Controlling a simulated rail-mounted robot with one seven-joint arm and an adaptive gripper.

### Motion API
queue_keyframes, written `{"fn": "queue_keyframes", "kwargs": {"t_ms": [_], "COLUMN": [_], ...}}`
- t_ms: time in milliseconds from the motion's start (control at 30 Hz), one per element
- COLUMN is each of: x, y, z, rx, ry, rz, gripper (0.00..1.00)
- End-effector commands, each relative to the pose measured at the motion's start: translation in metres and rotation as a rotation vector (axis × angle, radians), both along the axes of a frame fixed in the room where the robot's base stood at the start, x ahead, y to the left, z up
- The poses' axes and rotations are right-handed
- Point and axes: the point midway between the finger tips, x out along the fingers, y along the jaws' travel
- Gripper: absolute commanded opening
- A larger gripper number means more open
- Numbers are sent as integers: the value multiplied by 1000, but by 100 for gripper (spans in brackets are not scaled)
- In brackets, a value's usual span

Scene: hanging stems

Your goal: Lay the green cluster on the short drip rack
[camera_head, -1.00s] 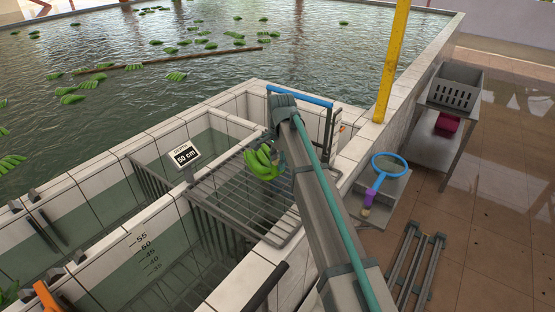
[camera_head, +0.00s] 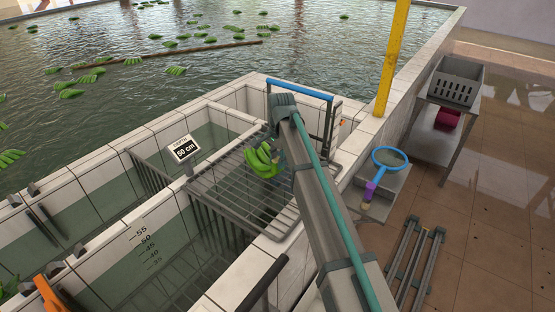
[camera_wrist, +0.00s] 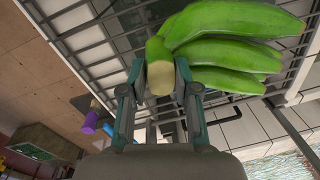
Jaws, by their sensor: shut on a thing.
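My gripper (camera_wrist: 160,78) is shut on the pale cut stem of the cluster in the wrist view, and the green fruit (camera_wrist: 235,45) extends to the right. The rack's bars (camera_wrist: 95,38) show behind the cluster there. I cannot tell whether the fruit touches the bars. In the head view my arm hides most of the gripper.
Tiled walls (camera_head: 245,285) surround the rack, with water basins to its left. A blue-railed frame (camera_head: 300,90) stands behind my arm. A yellow post (camera_head: 392,60), a blue hoop net (camera_head: 389,158) and a grey crate (camera_head: 456,83) are to the right. Green clusters float in the large pool.

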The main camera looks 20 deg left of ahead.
Motion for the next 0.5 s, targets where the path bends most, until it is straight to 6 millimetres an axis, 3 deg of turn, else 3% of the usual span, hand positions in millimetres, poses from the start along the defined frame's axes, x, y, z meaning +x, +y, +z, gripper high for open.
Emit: {"fn": "queue_keyframes", "kwargs": {"t_ms": [400, 433, 500], "x": [1, 1, 0], "y": [1, 1, 1], "z": [-5, -4, -5], "rx": [3, 3, 2], "ry": [-3, -3, -2], "rz": [0, 0, 0], "gripper": [0, 35, 47]}}
